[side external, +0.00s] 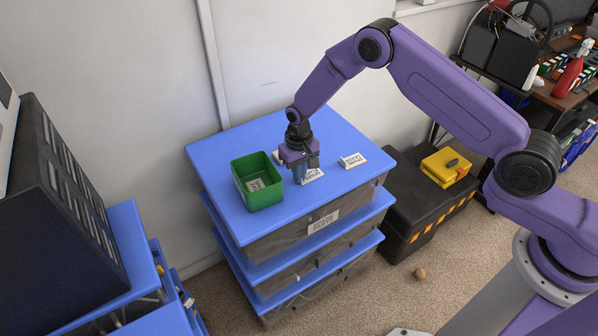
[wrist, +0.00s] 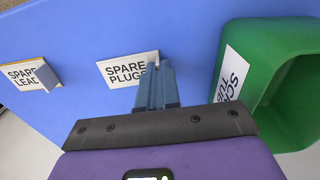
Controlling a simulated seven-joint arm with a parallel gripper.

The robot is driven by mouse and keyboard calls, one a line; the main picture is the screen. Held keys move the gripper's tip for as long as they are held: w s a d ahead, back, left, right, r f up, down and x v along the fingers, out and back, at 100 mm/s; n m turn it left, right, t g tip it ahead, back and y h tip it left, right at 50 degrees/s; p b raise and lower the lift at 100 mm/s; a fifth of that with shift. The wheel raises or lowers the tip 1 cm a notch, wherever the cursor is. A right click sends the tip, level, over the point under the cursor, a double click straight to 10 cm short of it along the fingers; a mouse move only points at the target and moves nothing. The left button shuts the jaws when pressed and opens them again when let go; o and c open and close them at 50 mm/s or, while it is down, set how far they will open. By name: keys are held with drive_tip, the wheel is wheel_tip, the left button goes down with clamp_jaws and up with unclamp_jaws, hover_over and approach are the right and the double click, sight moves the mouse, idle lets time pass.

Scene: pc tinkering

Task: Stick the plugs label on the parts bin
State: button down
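The plugs label (wrist: 124,70), a small white tag reading "SPARE PLUGS", lies on or just above the blue lid; I cannot tell if it touches. It also shows in the side view (side external: 313,175). My gripper (wrist: 158,76) points down at the label's right end in the wrist view, its fingers close together and apparently shut on it; the grip point is hidden. In the side view my gripper (side external: 300,178) is right beside the green parts bin (side external: 264,198). The bin is open-topped and upright, with another white label (wrist: 231,74) at it, partly readable.
A "SPARE LEADS" label (wrist: 24,74) with a grey-blue tab lies on the blue lid (side external: 225,147), to the right in the side view (side external: 352,160). The lid tops a stack of drawers with a front label (side external: 323,222). A black case with a yellow box (side external: 445,167) stands right.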

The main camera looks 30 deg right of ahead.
drive_tip(key=shift+f, duration=0.1)
drive_tip(key=c, duration=1.3)
unclamp_jaws()
wheel_tip(320, 180, up, 18)
drive_tip(key=shift+f, duration=0.25)
